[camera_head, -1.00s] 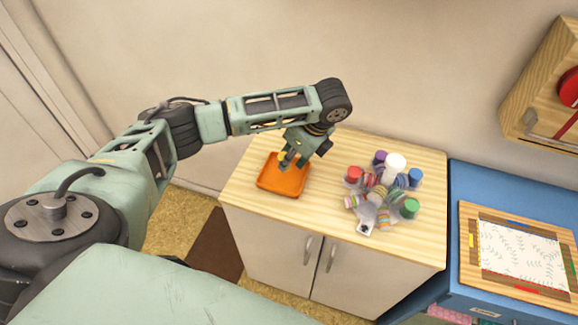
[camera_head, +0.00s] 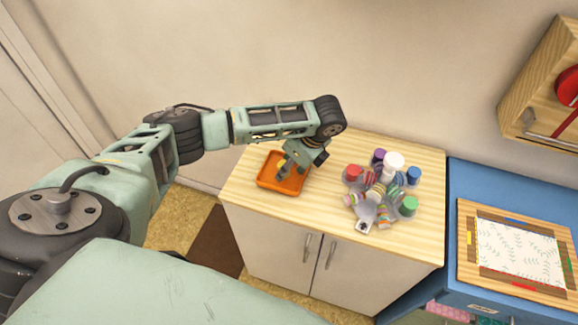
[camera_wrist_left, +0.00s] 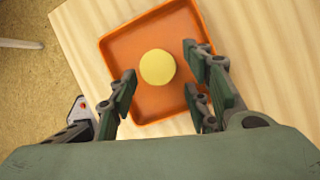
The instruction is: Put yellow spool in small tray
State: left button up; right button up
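The yellow spool (camera_wrist_left: 157,67) shows its round top in the left wrist view, within the outline of the small orange tray (camera_wrist_left: 118,48). My left gripper (camera_wrist_left: 161,72) is open, with its fingers on either side of the spool and a visible gap at each side. In the head view my left gripper (camera_head: 284,168) points down over the orange tray (camera_head: 277,187), and its fingers largely hide the spool. Whether the spool touches the tray floor is hard to tell. My right gripper is in neither view.
The tray is on the left part of a wooden cabinet top (camera_head: 330,205). A cluster of colored spools and a white one (camera_head: 393,161) stands to its right on a holder. A blue table (camera_head: 455,180) with a framed board adjoins at the right.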

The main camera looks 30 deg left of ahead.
pick_arm(q)
jog(key=v, duration=1.2)
jog(key=shift+r+b, duration=0.2)
jog(key=shift+b, duration=0.2)
